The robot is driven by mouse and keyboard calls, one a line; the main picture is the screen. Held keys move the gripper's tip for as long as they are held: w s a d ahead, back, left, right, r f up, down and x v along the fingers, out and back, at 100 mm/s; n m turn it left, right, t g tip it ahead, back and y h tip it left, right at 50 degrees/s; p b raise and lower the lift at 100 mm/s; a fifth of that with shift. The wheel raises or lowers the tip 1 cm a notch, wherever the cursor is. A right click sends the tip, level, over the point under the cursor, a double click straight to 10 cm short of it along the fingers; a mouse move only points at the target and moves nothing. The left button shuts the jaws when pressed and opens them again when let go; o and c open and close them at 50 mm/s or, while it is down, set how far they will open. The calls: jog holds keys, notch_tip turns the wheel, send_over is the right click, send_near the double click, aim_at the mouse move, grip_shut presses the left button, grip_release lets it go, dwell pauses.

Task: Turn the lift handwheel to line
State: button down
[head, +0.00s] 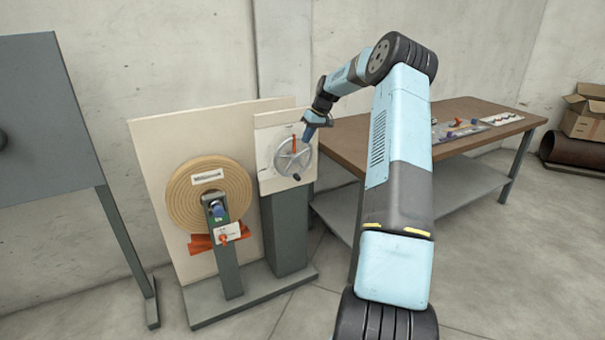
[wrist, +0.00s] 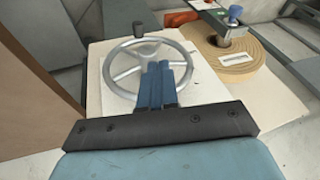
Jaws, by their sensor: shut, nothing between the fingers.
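The lift handwheel (head: 282,160) is a silver spoked wheel on a pale panel (head: 268,121), with a dark knob (head: 296,177) at its lower right in the head view. A red pointer mark (head: 294,144) shows near the top of the wheel. In the wrist view the wheel (wrist: 112,62) faces me, with its knob (wrist: 139,29) at the top of the picture. My gripper (head: 307,137) is at the wheel's upper right. Its blue fingers (wrist: 157,68) are together and empty in front of the near rim and hide part of it. I cannot tell whether they touch.
A wound tan coil (head: 180,190) on a board stands left of the wheel, with a post and blue knob (head: 218,211) before it. A brown workbench (head: 460,112) with small items stands to the right. A grey panel (head: 30,110) is at far left.

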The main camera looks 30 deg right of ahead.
aim_at(296, 159)
jog(key=w+d+f+y, duration=0.1)
jog(key=w+d+f, duration=0.1)
jog(key=d+f, duration=0.7)
jog(key=a+r+x, duration=0.1)
jog(key=a+x, duration=0.1)
jog(key=x, duration=1)
jog(key=shift+a+m+t, duration=0.4)
